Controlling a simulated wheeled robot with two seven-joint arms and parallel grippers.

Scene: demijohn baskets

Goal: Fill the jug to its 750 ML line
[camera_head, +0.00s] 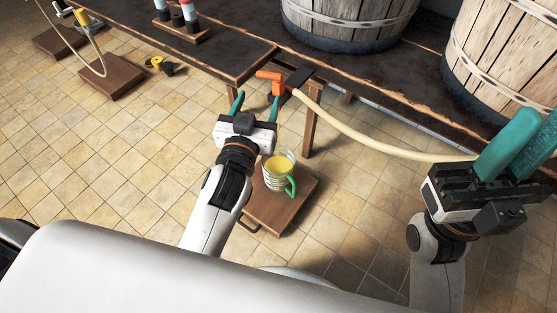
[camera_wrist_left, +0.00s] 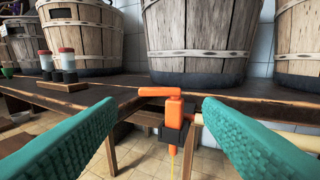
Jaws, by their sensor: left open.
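A clear jug (camera_head: 279,170) with a green handle stands upright on a low wooden stool (camera_head: 268,207). It holds yellow liquid; its marks are too small to read, so I cannot tell the level against the 750 ML line. An orange tap (camera_head: 270,79) is fixed at the bench edge above it, and it also shows in the left wrist view (camera_wrist_left: 172,110). A thin yellow stream runs down below the tap. My left gripper (camera_head: 257,101) is open and empty, its fingers pointing toward the tap and on either side of it in the wrist view. My right gripper (camera_head: 520,145) is at the right; its finger gap is unclear.
A pale hose (camera_head: 360,139) runs from the tap toward the right gripper. Large wooden barrels (camera_head: 348,22) stand on the dark bench (camera_head: 215,52). Capped bottles (camera_wrist_left: 67,62) stand on a small board. A yellow and black item (camera_head: 159,65) lies on the open tiled floor at left.

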